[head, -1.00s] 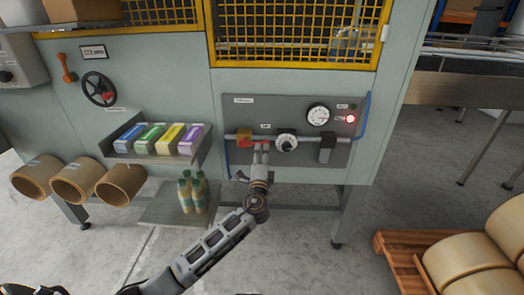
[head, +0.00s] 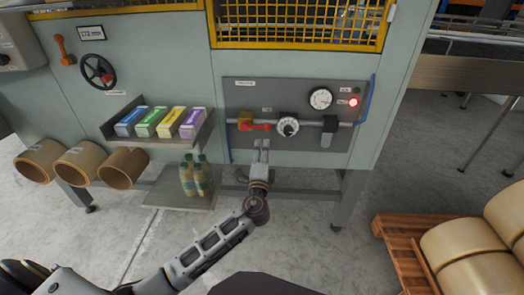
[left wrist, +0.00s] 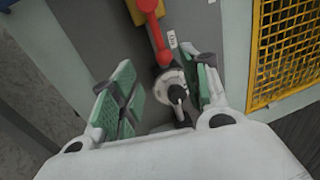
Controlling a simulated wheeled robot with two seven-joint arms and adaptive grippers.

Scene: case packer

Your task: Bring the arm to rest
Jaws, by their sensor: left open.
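My left arm comes in from the lower left. My right gripper is not in view.
A shelf of coloured boxes (head: 155,137) and a lower shelf with bottles (head: 194,178) stand left of the gripper. Cardboard tubes (head: 78,165) stick out farther left. A pallet (head: 393,238) with tan rolls is at lower right. A red light (head: 353,102) glows on the panel.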

